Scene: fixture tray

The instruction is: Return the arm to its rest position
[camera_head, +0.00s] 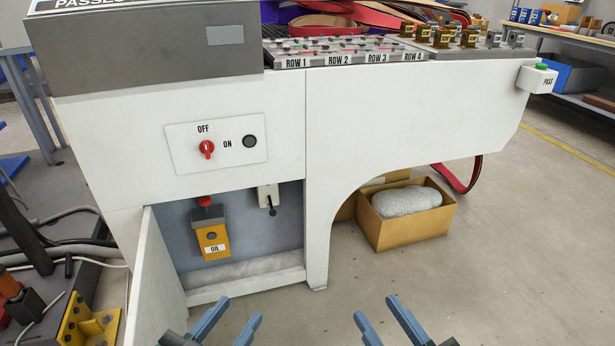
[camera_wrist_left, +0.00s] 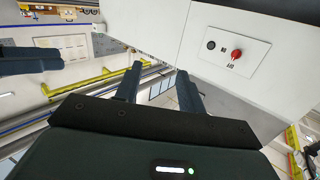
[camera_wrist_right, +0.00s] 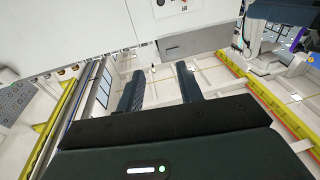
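My left gripper (camera_head: 228,322) is at the bottom of the head view, in front of the white machine (camera_head: 390,115) and apart from it. Its two blue fingers are spread with nothing between them. They also show apart in the left wrist view (camera_wrist_left: 160,88). My right gripper (camera_head: 385,322) is at the bottom, to the right of the left one. Its fingers are spread and empty, and they show apart in the right wrist view (camera_wrist_right: 160,88). Most of both arms is out of the head view.
The machine has a red OFF/ON knob (camera_head: 206,148) and an open lower compartment with a yellow OIL unit (camera_head: 212,240). Its door (camera_head: 155,285) stands open at the left. A cardboard box (camera_head: 408,230) sits on the floor at right. The floor between grippers and box is clear.

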